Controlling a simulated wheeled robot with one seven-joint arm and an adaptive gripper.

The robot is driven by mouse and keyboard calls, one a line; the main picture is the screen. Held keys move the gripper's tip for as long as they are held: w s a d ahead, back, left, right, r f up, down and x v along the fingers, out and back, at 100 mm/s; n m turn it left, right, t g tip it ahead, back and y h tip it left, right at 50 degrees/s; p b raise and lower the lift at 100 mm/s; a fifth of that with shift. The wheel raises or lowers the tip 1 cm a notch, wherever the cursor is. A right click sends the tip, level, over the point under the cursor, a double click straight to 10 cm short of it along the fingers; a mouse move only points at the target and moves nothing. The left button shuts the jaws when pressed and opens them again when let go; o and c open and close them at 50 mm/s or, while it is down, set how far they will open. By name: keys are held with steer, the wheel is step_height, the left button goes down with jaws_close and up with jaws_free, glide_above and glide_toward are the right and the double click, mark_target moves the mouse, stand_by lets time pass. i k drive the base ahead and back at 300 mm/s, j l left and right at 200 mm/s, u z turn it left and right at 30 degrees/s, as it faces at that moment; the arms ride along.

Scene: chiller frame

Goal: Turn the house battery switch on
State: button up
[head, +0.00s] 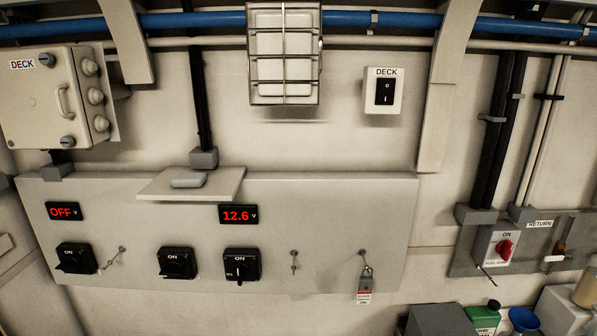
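A grey panel (330,215) on the wall carries three black rotary switches with "ON" on top. The left switch (75,258) is under a red display reading "OFF V" (62,211). The middle switch (177,263) has no display directly above it. The right switch (242,264) is under a display reading "12.6 V" (238,214), and its handle looks upright. No label readable here names the house battery switch. My gripper is not in view.
A small shelf (225,186) with a grey block (188,180) juts out above the middle switch. A padlock with a tag (366,284) hangs at the panel's right. A red-handled switch (505,248), a "DECK" rocker (385,91) and a "DECK" box (50,98) are nearby.

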mark_target(70, 263)
steer(key=u, duration=1.75)
steer(key=i+j+z, duration=0.25)
steer(key=i+j, duration=0.55)
steer(key=i, duration=0.05)
